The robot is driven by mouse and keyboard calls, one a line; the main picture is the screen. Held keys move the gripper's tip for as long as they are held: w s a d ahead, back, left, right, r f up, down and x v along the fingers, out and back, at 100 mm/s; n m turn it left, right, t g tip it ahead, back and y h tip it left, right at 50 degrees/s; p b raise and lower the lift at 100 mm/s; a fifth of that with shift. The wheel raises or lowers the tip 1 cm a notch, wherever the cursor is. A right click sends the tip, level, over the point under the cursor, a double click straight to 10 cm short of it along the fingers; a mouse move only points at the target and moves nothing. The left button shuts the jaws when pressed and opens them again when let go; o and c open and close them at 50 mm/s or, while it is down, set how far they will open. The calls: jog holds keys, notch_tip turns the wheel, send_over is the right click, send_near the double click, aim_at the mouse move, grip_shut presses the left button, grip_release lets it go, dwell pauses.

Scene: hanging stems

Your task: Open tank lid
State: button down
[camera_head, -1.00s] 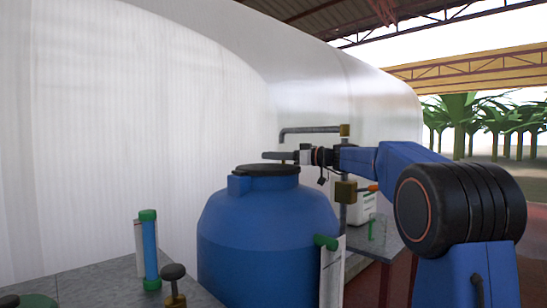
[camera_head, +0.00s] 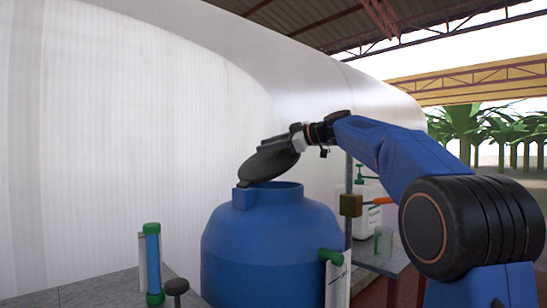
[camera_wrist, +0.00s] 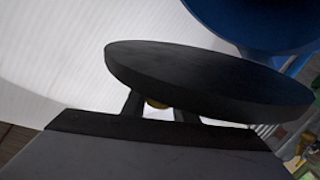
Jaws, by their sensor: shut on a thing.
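The blue tank (camera_head: 272,245) stands in the middle of the head view with its round mouth uncovered on the right side. The black tank lid (camera_head: 268,162) is tilted up steeply above the tank's left rim, by a blue block (camera_head: 243,198). My gripper (camera_head: 297,140) is at the lid's upper side, shut on the lid's handle. In the wrist view the lid (camera_wrist: 205,80) fills the middle as a tilted disc, with my gripper fingers (camera_wrist: 160,106) against its underside in the picture. A small yellowish part shows between the fingers. The blue tank also shows there (camera_wrist: 260,20).
A green-capped tube (camera_head: 153,262) and a dark knob (camera_head: 176,287) stand on the grey table at left. A pipe with a brass valve (camera_head: 351,205) rises right of the tank. A white container (camera_head: 367,215) and a clear cup (camera_head: 383,241) stand behind it.

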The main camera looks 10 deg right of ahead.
jog(key=s+a+r+n+t+h, duration=0.1)
jog(key=s+a+r+n+h, duration=0.1)
jog(key=s+a+n, duration=0.2)
jog(key=s+a+r+n+h, duration=0.2)
jog(key=s+a+n+h, duration=0.1)
jog(key=a, duration=0.8)
jog(key=shift+s+a+n+t, duration=0.15)
jog(key=shift+s+n+t, duration=0.25)
jog(key=shift+s+n, duration=0.55)
jog(key=c, duration=1.4)
grip_release()
jog(key=shift+f, duration=0.1)
jog(key=v, duration=1.7)
jog(key=shift+s+a+r, duration=0.15)
jog(key=shift+s+r, duration=0.05)
jog(key=shift+r, duration=0.1)
